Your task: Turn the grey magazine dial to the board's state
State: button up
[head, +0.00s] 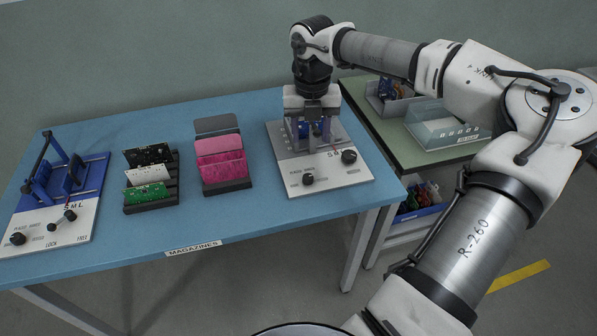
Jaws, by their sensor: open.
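The grey fixture plate (335,173) lies at the right end of the blue table. Its front strip carries a black dial (308,180) at left and another black knob (348,156) at right, with small lettering too fine to read surely. My gripper (311,127) points down over the back of this plate, among its upright blue and grey parts, behind both knobs. Its jaws are open; the fingertips are partly hidden, and I cannot tell whether they touch anything. A rack (151,208) holds a black, a white and a green circuit board (146,191), all standing upright.
A second rack (228,187) holds pink sleeves (221,160) and a grey panel. A blue fixture (68,180) with knobs stands at the left end. A green side table (426,152) with bins is at right. The front middle of the blue table (262,215) is clear.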

aim_at(308, 176)
notch_tip(308, 176, down, 14)
jog(key=shift+a+r+p, duration=0.1)
jog(key=shift+r+p, duration=0.15)
jog(key=shift+p, duration=1)
jog(key=shift+c, duration=0.2)
jog(key=c, duration=0.9)
jog(key=shift+c, duration=0.2)
